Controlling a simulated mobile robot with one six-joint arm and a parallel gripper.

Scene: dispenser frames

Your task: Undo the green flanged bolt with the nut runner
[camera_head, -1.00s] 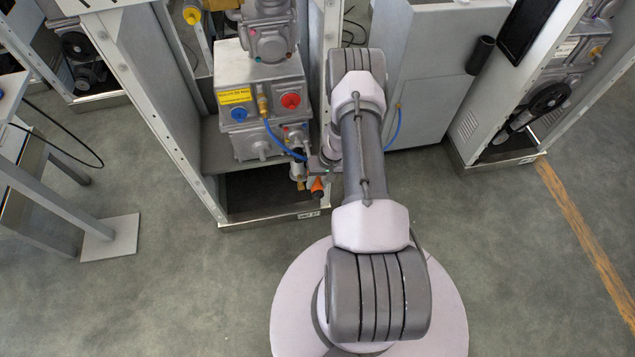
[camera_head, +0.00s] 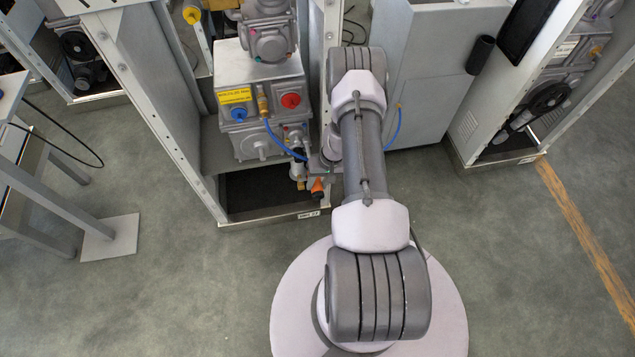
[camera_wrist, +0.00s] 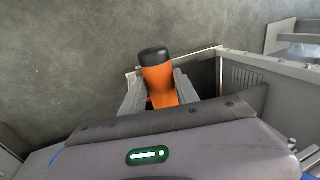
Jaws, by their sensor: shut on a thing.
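The nut runner is an orange tool with a black end (camera_wrist: 158,75). In the wrist view my gripper (camera_wrist: 156,86) is shut on it, one grey finger on each side of the orange body. In the head view the nut runner (camera_head: 317,186) shows as a small orange piece at the low front right of the grey machine, and my gripper (camera_head: 311,175) is partly hidden by my arm. I cannot make out the green flanged bolt in either view. The tool's working end is hidden, and I cannot tell whether it touches anything.
A grey machine (camera_head: 258,148) with a blue cap (camera_head: 239,114), a red cap (camera_head: 291,100) and a blue hose (camera_head: 280,142) stands inside a metal frame (camera_head: 165,125). A grey cabinet (camera_head: 435,85) is to the right. A table (camera_head: 45,178) stands at left.

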